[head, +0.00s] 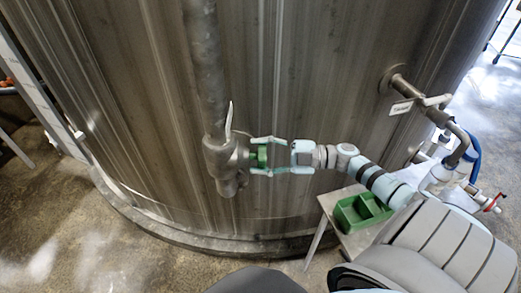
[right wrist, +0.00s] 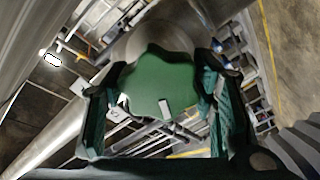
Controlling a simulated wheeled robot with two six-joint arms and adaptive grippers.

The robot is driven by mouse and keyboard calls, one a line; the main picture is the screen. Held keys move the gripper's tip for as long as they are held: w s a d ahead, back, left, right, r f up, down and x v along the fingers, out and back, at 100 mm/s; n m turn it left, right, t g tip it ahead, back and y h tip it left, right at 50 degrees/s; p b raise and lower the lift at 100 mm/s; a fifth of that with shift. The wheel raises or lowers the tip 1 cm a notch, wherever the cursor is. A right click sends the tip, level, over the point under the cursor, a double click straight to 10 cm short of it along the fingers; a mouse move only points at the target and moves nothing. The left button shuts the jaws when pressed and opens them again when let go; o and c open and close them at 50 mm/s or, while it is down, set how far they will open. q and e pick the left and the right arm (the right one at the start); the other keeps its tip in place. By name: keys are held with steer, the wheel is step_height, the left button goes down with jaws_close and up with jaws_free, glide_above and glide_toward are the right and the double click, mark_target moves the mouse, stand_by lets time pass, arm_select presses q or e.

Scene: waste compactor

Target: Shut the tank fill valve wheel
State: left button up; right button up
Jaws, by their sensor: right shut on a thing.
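The green valve wheel (head: 259,156) sits on the side of a grey valve body (head: 226,160) at the foot of a vertical pipe against the tank. My right gripper (head: 256,156) reaches in from the right and is shut on the wheel, with one finger above and one below it in the head view. In the right wrist view the lobed green wheel (right wrist: 162,84) fills the space between the two dark fingers (right wrist: 160,92). A small white mark shows on the wheel's face. My left gripper is not in view.
The large steel tank (head: 130,90) fills the background. A green bin (head: 361,212) stands on a small table (head: 330,207) at the lower right. A labelled pipe fitting (head: 401,107) and a blue hose (head: 475,150) are at the right.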

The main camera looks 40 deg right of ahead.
steer(key=m+p, duration=0.1)
steer(key=m, duration=0.2)
steer(key=shift+r+m, duration=0.1)
steer(key=shift+m, duration=0.3)
steer(key=m+p, duration=0.1)
steer(key=m, duration=0.2)
steer(key=shift+m, duration=0.3)
steer(key=m+p, duration=0.2)
steer(key=m, duration=0.3)
steer(key=shift+m, duration=0.3)
steer(key=shift+p, duration=0.3)
steer(key=o, duration=1.2)
steer(key=shift+d, duration=0.15)
